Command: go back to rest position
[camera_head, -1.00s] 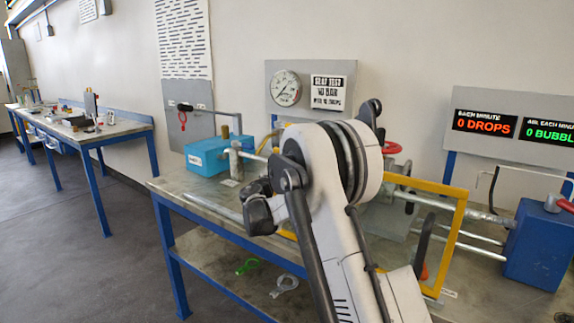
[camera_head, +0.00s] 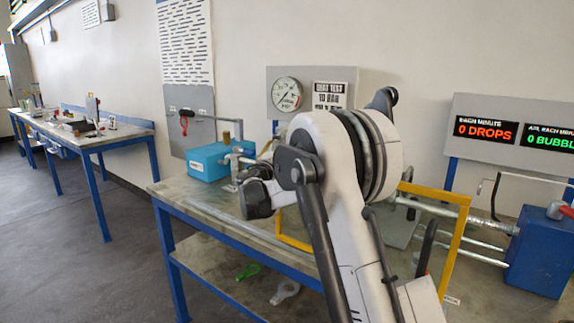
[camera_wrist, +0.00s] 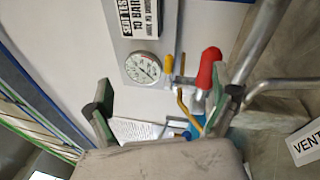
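My gripper (camera_wrist: 163,90) is open in the wrist view, its two fingers wide apart with nothing between the tips. Beyond them show a round pressure gauge (camera_wrist: 142,67), a red handle (camera_wrist: 209,68) and metal pipes (camera_wrist: 262,40). No finger clearly touches any of these. In the head view my arm stands bent over the test bench, and I cannot make out the fingers there. The arm hides the middle of the bench.
The bench (camera_head: 205,212) carries a blue box (camera_head: 208,160) at left, a yellow frame (camera_head: 452,240) and a dark blue block (camera_head: 538,250) at right. Green (camera_head: 248,271) and white (camera_head: 285,291) items lie on the shelf below. Open floor (camera_head: 70,260) is at left.

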